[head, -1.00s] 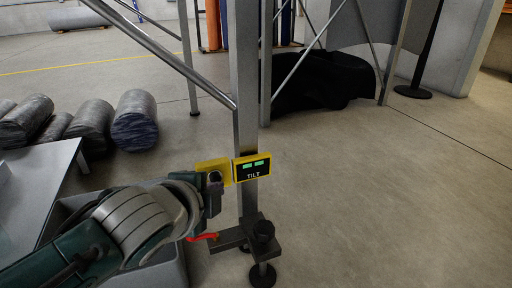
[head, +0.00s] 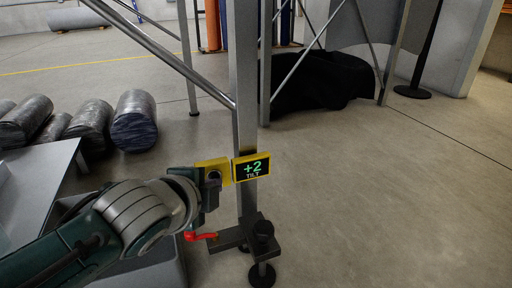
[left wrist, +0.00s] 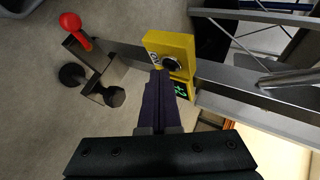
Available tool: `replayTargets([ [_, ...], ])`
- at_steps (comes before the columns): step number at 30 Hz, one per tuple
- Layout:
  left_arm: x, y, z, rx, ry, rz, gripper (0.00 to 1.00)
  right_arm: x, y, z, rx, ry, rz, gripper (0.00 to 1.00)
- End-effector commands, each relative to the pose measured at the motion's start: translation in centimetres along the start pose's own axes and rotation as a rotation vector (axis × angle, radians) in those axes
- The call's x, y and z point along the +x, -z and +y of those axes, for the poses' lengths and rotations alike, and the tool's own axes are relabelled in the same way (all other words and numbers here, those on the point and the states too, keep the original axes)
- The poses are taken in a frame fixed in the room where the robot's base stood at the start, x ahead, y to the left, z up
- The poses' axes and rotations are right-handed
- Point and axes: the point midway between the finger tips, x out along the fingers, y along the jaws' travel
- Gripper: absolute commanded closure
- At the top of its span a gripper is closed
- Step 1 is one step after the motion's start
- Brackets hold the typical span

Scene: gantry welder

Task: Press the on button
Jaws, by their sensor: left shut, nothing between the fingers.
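My left gripper (head: 210,191) is shut and empty, right at the box. Its fingertips (left wrist: 160,76) are just below the button in the left wrist view; I cannot tell whether they touch it. My right gripper is not in view.
Wrapped rolls (head: 133,121) lie at left beside a grey table (head: 40,180). A slanted bar crosses above. The floor at right is clear.

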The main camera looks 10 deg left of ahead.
Motion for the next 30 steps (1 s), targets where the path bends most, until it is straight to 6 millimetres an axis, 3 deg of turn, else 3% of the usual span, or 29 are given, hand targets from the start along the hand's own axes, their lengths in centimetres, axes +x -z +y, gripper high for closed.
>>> replayTargets([
  [30, -2.1, 1.5, 1.3, -0.002, -0.002, 0.001, 1.0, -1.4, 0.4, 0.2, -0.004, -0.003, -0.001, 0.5],
])
